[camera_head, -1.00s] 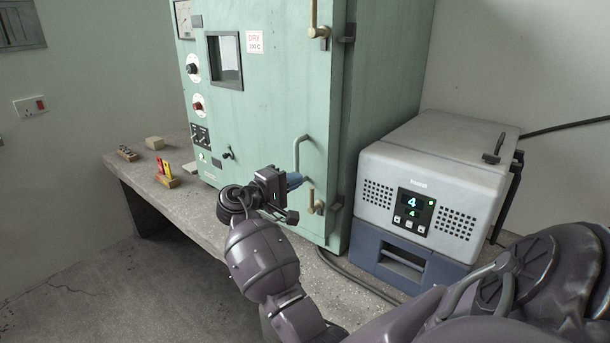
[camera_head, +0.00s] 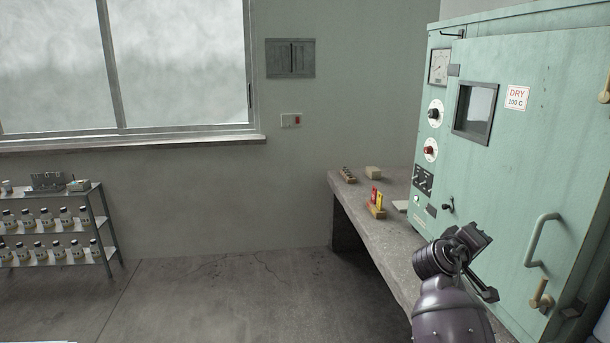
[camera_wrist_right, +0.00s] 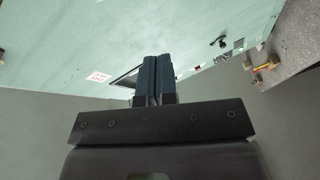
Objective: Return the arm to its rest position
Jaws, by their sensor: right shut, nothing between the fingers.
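My right arm (camera_head: 450,312) comes up from the bottom right of the head view, bent at the wrist. My right gripper (camera_head: 482,234) is in front of the green oven (camera_head: 500,165), left of its door handle (camera_head: 541,240). In the right wrist view the gripper's two dark blue fingers (camera_wrist_right: 155,78) are together with nothing between them. The green oven front (camera_wrist_right: 60,40) shows beyond them, and no contact can be seen. My left arm and gripper are not in view.
The concrete bench (camera_head: 372,238) runs along the wall under the oven. Red and yellow tools in a wooden holder (camera_head: 376,203), a small block (camera_head: 373,173) and a small rack (camera_head: 348,175) stand on it. A bottle shelf (camera_head: 50,238) is far left; the floor between is clear.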

